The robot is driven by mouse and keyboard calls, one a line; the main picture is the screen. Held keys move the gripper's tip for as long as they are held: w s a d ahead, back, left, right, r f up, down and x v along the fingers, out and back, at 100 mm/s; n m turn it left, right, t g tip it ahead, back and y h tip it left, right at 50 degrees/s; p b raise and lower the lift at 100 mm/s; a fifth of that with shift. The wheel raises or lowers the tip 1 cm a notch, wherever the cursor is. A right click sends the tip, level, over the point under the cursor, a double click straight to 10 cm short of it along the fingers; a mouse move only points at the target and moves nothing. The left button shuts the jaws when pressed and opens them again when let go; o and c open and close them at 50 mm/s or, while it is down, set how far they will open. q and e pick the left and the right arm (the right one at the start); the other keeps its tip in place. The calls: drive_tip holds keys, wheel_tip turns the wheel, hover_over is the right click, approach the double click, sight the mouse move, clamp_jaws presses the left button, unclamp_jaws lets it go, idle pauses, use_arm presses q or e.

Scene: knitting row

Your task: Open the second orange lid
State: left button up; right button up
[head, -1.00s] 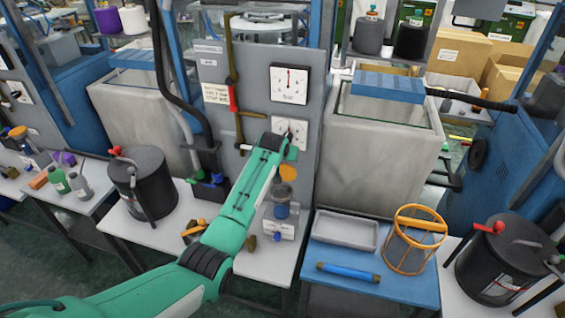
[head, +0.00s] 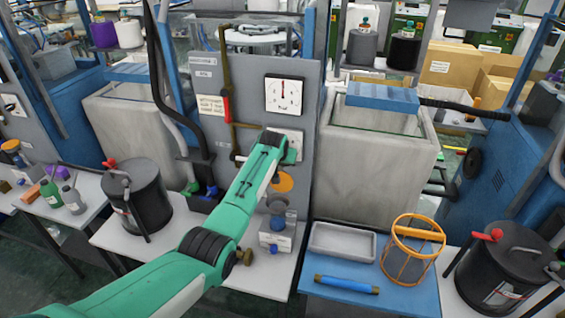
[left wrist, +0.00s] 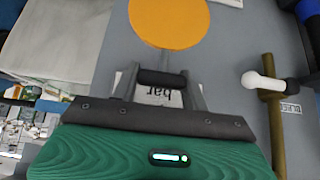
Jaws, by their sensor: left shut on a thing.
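The orange lid (head: 284,183) is a flat round disc in front of the grey panel, just above a small clear jar (head: 277,207). In the left wrist view the lid (left wrist: 168,22) shows face-on, with a short grey stem leading to a dark bar handle (left wrist: 160,78). My left gripper (left wrist: 160,88) is shut on that handle. The disc stands upright or steeply tilted, apart from the gripper body. In the head view the green arm hides the fingertips and handle. My right gripper is not in view.
A dial gauge (head: 284,96) is on the panel above the arm. A brown pipe with a red handle (head: 226,108) runs down its left side. A blue table (head: 330,296) to the right holds a grey tray (head: 343,241), a blue roll and an orange-rimmed basket (head: 412,250).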

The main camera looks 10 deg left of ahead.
use_arm(q)
drive_tip(key=shift+s+f, duration=0.1)
drive_tip(key=shift+f, duration=0.15)
drive_tip(key=o, duration=1.3)
drive_tip(key=shift+c, duration=0.2)
drive_tip(key=shift+o, duration=0.7)
drive_tip(key=shift+w, duration=0.2)
drive_tip(key=b+v, duration=0.3)
drive_tip(key=v, duration=1)
drive_tip(key=shift+s+r, duration=0.25)
drive_tip(key=shift+r, duration=0.05)
